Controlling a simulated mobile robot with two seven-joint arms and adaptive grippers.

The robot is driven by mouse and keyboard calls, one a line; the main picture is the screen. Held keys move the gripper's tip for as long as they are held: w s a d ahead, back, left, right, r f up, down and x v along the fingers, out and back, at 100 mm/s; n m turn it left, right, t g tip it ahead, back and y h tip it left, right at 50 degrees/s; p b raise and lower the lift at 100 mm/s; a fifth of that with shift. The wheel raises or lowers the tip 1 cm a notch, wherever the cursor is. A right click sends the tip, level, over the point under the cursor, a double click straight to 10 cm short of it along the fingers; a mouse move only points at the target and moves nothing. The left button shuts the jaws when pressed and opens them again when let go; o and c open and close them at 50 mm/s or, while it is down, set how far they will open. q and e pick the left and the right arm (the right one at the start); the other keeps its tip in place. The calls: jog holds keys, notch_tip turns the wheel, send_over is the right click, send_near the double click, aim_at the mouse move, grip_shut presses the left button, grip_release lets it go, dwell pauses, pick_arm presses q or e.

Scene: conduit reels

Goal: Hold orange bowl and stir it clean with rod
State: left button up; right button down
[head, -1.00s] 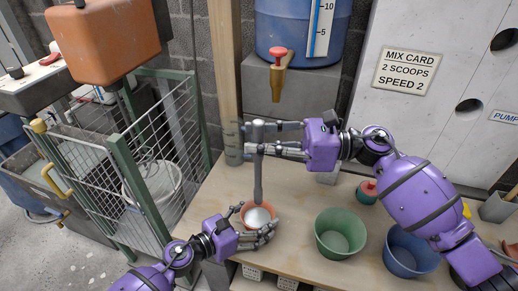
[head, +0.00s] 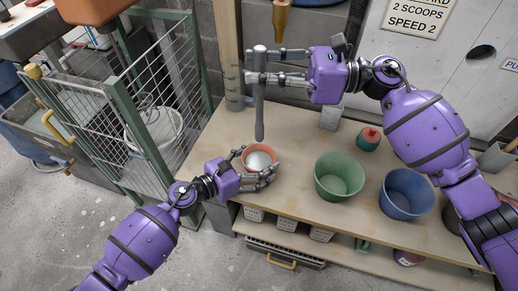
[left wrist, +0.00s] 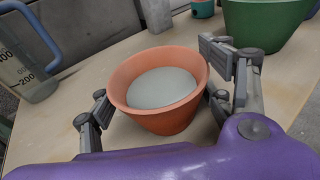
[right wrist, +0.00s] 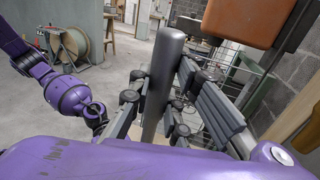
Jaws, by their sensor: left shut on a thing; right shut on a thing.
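The orange bowl (head: 248,149) stands upright near the front left of the wooden bench, with a smooth pale grey-white fill inside. It is large in the left wrist view (left wrist: 165,122). My left gripper (head: 257,170) is shut on the orange bowl, its fingers on opposite sides of the outer wall. My right gripper (head: 262,66) is shut on the grey rod (head: 260,115) and holds it near upright in the air. The rod's lower end shows just above the bowl's far rim and is out of the fill. The rod also stands between the fingers in the right wrist view (right wrist: 167,75).
A green bowl (head: 335,185) and a blue bowl (head: 408,200) stand to the right on the bench (head: 300,200). A small teal-and-red container (head: 369,139) is behind them. A clear jug (left wrist: 30,70) shows in the left wrist view. A wire cage (head: 150,100) stands left of the bench.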

pick_arm(q)
jog(key=o, duration=1.4)
jog(key=shift+a, duration=0.1)
jog(key=v, duration=1.2)
jog(key=shift+f, duration=0.1)
